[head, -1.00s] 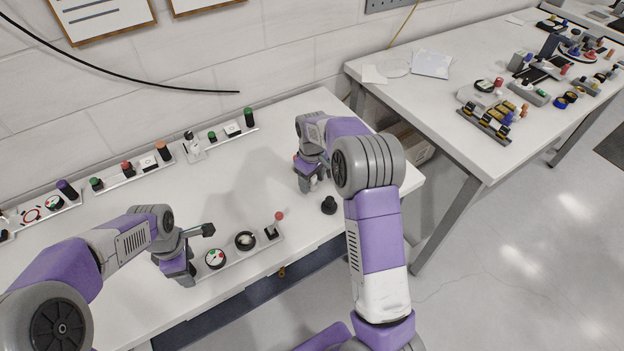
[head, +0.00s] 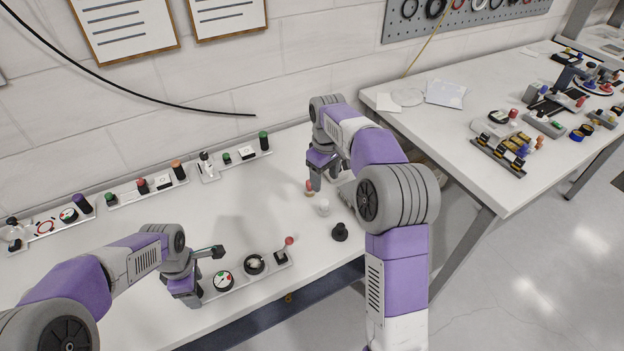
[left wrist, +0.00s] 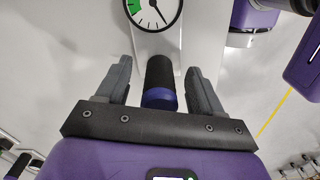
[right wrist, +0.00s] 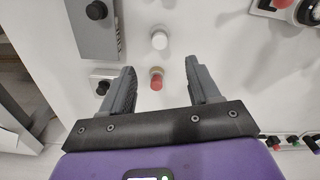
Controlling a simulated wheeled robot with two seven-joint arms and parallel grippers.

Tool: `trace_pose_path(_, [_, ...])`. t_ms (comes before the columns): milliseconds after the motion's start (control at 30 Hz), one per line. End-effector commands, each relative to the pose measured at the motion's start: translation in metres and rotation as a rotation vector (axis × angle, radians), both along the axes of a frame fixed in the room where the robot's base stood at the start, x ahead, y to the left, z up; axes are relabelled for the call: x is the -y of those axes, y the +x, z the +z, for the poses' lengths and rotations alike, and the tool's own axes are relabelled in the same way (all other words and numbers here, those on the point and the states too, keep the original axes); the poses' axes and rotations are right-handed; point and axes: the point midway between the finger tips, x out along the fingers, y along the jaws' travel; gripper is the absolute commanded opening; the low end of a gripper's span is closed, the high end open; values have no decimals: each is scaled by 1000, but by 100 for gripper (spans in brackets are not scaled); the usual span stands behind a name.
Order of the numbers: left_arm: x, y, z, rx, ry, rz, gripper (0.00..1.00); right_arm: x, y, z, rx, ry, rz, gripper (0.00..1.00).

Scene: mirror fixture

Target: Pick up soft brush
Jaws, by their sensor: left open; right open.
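No object is clearly recognisable as a soft brush. A small red-topped piece with a tan base (head: 309,188) stands on the white table beside my right gripper (head: 318,178); in the right wrist view the red piece (right wrist: 157,80) lies between the fingers, untouched. My right gripper (right wrist: 160,88) is open and empty. A white knob (head: 323,207) stands just in front of the red piece. My left gripper (head: 190,290) is open at the left end of the front panel.
A black knob (head: 340,232) stands near the table's front edge. Panels with several knobs line the wall. The table's middle (head: 235,210) is clear. A second table stands at right.

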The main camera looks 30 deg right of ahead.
Motion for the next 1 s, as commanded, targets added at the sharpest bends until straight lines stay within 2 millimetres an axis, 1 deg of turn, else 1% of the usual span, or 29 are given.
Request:
trace_pose_path(167, [0, 0, 0, 0, 0, 0, 67, 0, 0, 0, 0, 0, 0, 61])
trace_pose_path(233, [0, 0, 0, 0, 0, 0, 67, 0, 0, 0, 0, 0, 0, 57])
trace_pose_path(400, [0, 0, 0, 0, 0, 0, 67, -4, -3, 8, 2, 2, 0, 57])
trace_pose_path(467, [0, 0, 0, 0, 0, 0, 67, -5, -4, 8, -1, 1, 0, 57])
trace_pose_path(567, [0, 0, 0, 0, 0, 0, 67, -5, -4, -4, -5, 1, 0, 57])
trace_pose_path(800, [0, 0, 0, 0, 0, 0, 67, -5, -4, -45, -5, 1, 0, 57])
trace_pose_path(1000, [0, 0, 0, 0, 0, 0, 67, -4, -3, -60, -1, 1, -1, 57])
